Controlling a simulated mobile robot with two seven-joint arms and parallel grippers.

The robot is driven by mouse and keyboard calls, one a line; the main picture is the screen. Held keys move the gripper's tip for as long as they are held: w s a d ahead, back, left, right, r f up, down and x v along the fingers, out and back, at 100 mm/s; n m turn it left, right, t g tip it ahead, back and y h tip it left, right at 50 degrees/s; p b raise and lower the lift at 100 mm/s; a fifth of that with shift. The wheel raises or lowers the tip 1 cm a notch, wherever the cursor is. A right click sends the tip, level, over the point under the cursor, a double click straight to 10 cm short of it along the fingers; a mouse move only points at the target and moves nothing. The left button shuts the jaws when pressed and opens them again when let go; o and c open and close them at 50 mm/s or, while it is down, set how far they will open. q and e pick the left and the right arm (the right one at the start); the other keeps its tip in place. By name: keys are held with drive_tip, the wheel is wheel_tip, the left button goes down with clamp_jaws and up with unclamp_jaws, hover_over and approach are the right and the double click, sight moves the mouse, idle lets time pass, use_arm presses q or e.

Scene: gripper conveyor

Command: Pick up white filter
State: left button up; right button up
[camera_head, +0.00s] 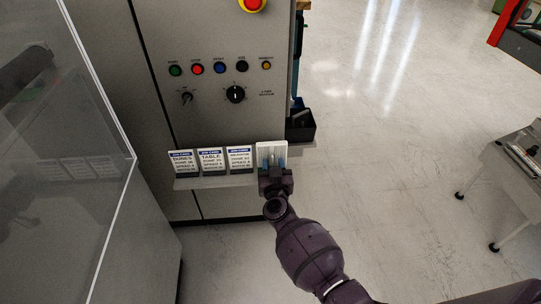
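A white upright panel (271,148) stands at the right end of a narrow ledge on the grey control cabinet. Its face is plain where it shows, and its lower part is hidden by my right gripper; I cannot tell if it is the white filter. My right gripper (273,163) is right in front of this panel, its two fingertips apart. Whether they touch the panel cannot be told. My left gripper is not in view.
Three printed job cards (210,161) stand in a row on the ledge (212,182), left of the panel. The grey cabinet (225,122) carries buttons and knobs. A glass-walled enclosure (75,130) stands at left, a black bin (301,127) at the cabinet's right side. Floor at right is clear up to a cart (517,165).

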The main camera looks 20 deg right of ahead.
drive_tip(key=shift+w, duration=0.1)
drive_tip(key=c, duration=0.7)
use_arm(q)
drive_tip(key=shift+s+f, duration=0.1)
use_arm(e)
clamp_jaws()
drive_tip(key=shift+r, duration=0.1)
